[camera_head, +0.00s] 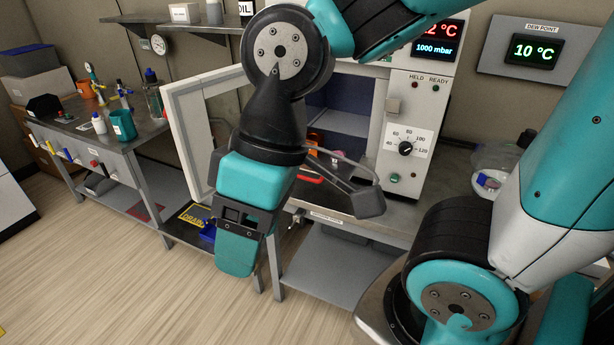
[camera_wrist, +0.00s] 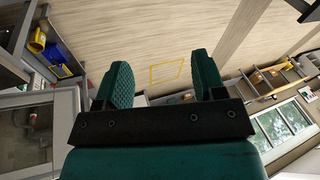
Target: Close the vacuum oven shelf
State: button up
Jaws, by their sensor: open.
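The vacuum oven (camera_head: 425,110) is a pale cabinet with a blue-lined chamber, and its door (camera_head: 187,130) stands open to the left. A flat grey-blue shelf (camera_head: 345,122) shows inside the chamber. My gripper (camera_head: 240,245) hangs in front of the oven, between the open door and the chamber, pointing down. In the wrist view my gripper (camera_wrist: 162,80) has its two green fingers apart with nothing between them. A pale framed glass panel, seemingly the door (camera_wrist: 65,105), is at left there.
The oven stands on a grey bench (camera_head: 405,222) with a lower shelf (camera_head: 340,270). A left bench (camera_head: 75,130) carries bottles and a teal cup (camera_head: 123,125). A glass vessel (camera_head: 490,180) is right of the oven. The wooden floor (camera_head: 120,270) in front is clear.

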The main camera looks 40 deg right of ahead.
aim_at(356, 147)
jog(key=u, duration=1.1)
jog(key=k, duration=0.65)
jog(key=z, duration=1.1)
jog(key=i, duration=0.5)
jog(key=u, duration=0.1)
